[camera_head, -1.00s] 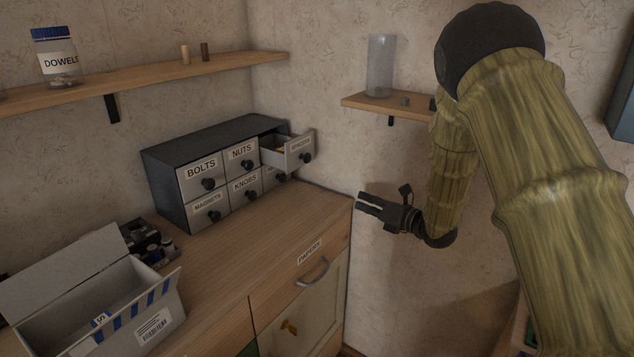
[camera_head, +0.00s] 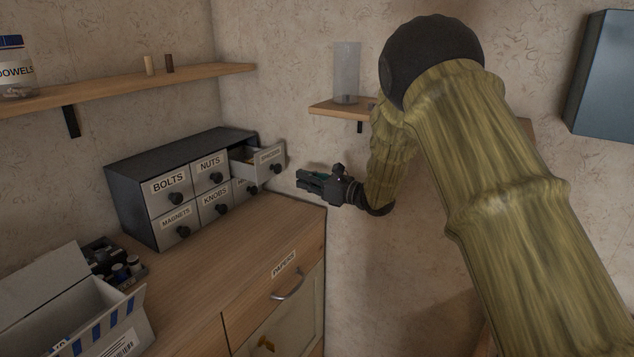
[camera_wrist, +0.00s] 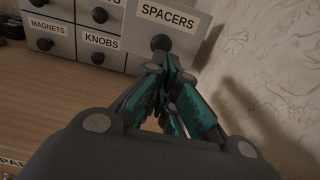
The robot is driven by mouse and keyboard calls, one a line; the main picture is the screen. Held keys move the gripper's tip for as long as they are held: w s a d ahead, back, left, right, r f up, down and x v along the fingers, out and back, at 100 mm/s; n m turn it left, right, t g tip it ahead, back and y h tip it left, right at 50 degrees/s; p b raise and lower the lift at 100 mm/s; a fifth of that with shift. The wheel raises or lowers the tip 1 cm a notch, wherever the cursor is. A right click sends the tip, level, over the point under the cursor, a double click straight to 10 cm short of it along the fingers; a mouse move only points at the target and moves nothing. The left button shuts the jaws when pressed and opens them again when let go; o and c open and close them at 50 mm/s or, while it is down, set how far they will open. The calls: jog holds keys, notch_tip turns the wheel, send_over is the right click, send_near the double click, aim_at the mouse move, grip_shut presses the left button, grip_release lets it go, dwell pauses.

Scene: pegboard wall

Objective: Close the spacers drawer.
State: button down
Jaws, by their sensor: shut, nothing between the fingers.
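The spacers drawer (camera_head: 268,157) is the top right drawer of the dark drawer cabinet (camera_head: 150,165). It sticks out, pulled open, with some contents showing inside. Its labelled front also shows in the wrist view (camera_wrist: 185,22), with its dark round knob (camera_wrist: 160,43) just beyond my fingertips. My gripper (camera_head: 302,180) is shut and empty, to the right of the drawer front and slightly lower. In the wrist view the fingers (camera_wrist: 165,68) point at the drawer's lower front, close to the knob. I cannot tell whether they touch it.
The bolts (camera_head: 168,185), nuts, magnets and knobs drawers are shut. The wooden counter (camera_head: 215,245) is clear in front of the cabinet. An open cardboard box (camera_head: 105,320) stands at the lower left. A small shelf with a clear cylinder (camera_head: 346,72) is on the wall behind my arm.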

aim_at(280, 173)
jog(key=shift+p+x, duration=0.5)
jog(key=shift+x, duration=2.45)
